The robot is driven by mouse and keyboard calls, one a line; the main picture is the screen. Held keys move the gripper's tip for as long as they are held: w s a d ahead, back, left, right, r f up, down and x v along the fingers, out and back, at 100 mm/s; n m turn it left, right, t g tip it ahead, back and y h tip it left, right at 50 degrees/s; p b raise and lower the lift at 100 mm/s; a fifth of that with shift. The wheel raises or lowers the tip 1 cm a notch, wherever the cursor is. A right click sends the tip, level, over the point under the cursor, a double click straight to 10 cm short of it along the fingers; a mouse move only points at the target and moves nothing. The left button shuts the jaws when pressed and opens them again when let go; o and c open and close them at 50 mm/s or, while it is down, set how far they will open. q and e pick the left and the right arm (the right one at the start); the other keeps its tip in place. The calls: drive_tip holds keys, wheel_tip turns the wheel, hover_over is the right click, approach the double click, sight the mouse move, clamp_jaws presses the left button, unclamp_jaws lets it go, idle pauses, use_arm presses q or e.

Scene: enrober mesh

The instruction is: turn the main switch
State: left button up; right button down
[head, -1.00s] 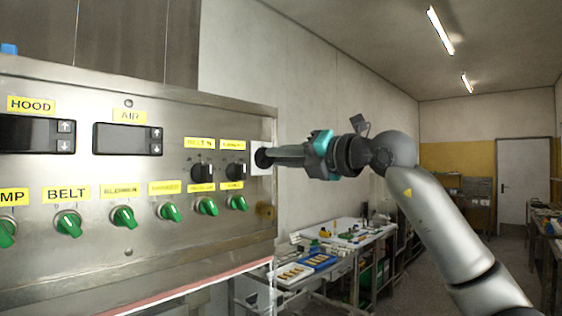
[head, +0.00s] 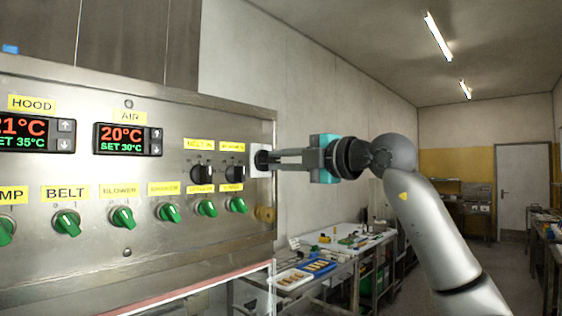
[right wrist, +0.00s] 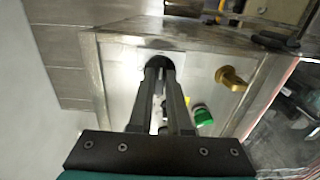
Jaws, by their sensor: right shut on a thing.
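The main switch is a dark knob (head: 262,159) on a pale plate at the right end of the steel control panel (head: 90,165). My right gripper (head: 268,160) comes in from the right and is shut on this knob. In the right wrist view its two dark fingers (right wrist: 160,75) reach the black knob (right wrist: 159,64), which they partly hide. Two displays are lit: the left one (head: 34,133) reads 21°C partly cut off, and the AIR display (head: 127,139) reads 20°C, SET 30°C. My left gripper is not in view.
Green knobs (head: 122,217) line the panel's lower row, with two black knobs (head: 202,173) above at the right. A brass-coloured knob (head: 265,213) sits below the gripper.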

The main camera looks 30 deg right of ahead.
idle(0.5)
drive_tip(key=c, duration=0.9)
unclamp_jaws()
drive_tip(key=shift+o, duration=0.2)
drive_tip(key=b+v, duration=0.4)
drive_tip(key=v, duration=1.1)
drive_tip(key=shift+s+b, duration=0.15)
drive_tip(key=shift+b, duration=0.2)
